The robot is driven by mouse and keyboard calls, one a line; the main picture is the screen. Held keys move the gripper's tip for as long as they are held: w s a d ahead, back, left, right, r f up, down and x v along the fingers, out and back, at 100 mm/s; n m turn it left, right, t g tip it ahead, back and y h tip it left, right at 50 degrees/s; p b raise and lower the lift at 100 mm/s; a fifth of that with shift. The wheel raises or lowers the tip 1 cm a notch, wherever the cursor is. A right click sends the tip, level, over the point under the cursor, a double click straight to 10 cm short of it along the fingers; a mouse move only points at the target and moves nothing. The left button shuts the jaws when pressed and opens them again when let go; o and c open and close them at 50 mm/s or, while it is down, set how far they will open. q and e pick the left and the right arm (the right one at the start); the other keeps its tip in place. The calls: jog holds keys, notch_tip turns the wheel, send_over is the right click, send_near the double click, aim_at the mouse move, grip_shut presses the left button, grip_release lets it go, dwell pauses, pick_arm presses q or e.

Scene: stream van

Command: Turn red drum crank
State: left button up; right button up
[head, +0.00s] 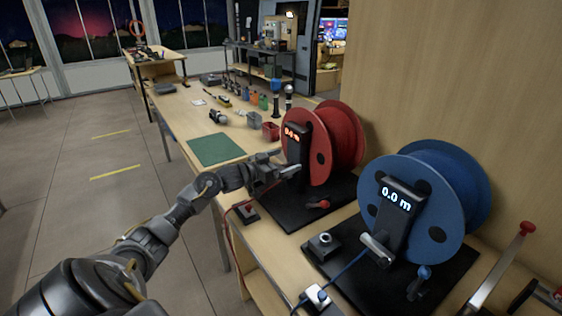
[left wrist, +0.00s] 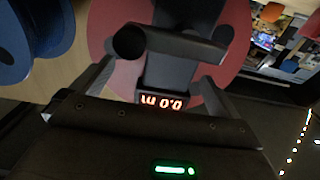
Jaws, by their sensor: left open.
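The red drum (head: 340,140) stands upright on a black base on the bench, with a dark post in front carrying a red-lit display (head: 292,132). My left gripper (head: 280,172) is open and empty, in front of the red drum's post and left of and above the red knob. In the left wrist view the red disc (left wrist: 105,25) and the upside-down display reading 0.0 m (left wrist: 161,102) show beyond the fingers. A dark cylinder (left wrist: 128,42) is near them; whether they touch it is unclear. My right gripper is not in view.
A red-knobbed lever (head: 527,228) is at far right. A green mat (head: 216,149) and several small tools lie on the bench behind. The floor at left is clear.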

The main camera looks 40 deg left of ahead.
pick_arm(q)
jog(key=s+d+r, duration=0.8)
jog(key=s, duration=0.2)
jog(key=shift+s+r+b, duration=0.3)
jog(key=shift+r+b, duration=0.05)
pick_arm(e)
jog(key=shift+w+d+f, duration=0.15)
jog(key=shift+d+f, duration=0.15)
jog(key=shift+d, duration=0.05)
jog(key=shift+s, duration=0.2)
